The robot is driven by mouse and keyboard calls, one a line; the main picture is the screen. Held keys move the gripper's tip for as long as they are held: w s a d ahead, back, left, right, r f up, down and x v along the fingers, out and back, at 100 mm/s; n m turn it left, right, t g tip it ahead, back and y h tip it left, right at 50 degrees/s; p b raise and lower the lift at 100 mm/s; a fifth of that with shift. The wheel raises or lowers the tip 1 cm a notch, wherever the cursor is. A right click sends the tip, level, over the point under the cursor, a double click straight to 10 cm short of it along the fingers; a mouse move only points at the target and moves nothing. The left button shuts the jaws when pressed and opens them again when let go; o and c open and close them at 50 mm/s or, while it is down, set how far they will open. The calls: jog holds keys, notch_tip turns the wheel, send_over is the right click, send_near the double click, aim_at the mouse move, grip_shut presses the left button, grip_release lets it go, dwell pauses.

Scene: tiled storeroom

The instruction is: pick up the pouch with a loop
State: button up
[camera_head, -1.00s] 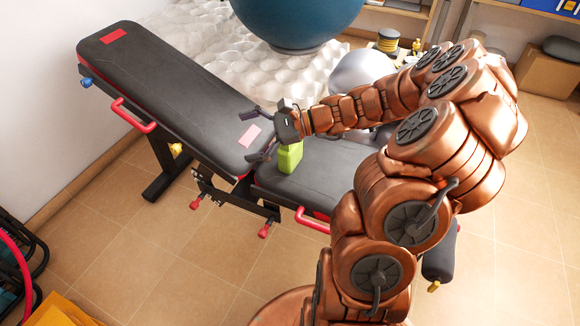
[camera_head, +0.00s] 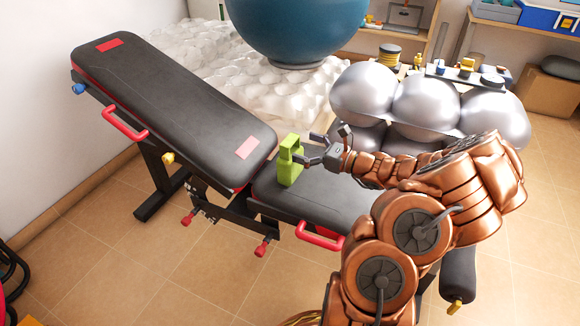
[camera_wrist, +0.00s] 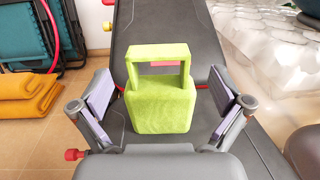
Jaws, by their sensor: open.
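The green pouch with a loop (camera_head: 290,170) stands upright on the black seat pad of the weight bench, its loop at the top. It also shows in the wrist view (camera_wrist: 160,102), in the middle, loop opening facing me. My gripper (camera_head: 312,150) is to the right of the pouch in the head view, its fingers pointing toward it. In the wrist view the purple-padded fingers of my gripper (camera_wrist: 165,112) are spread wide on both sides of the pouch, with gaps on each side. Nothing is held.
The inclined backrest (camera_head: 165,95) of the bench rises behind the pouch. Silver balls (camera_head: 425,105) stand on the right behind my arm. A blue ball (camera_head: 295,30) rests on a lumpy white mat (camera_head: 215,75). A red handle (camera_head: 318,238) sticks out at the seat's front.

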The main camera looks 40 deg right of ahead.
aim_at(290, 142)
jog(key=b+x, duration=0.1)
jog(key=x, duration=0.2)
jog(key=shift+w+a+f+b, duration=0.15)
jog(key=shift+a+f+b, duration=0.05)
jog(key=shift+a+b, duration=0.1)
jog(key=shift+w+a+r, duration=0.1)
jog(key=shift+w+a, duration=0.1)
jog(key=shift+w, duration=0.35)
jog(key=c, duration=1.7)
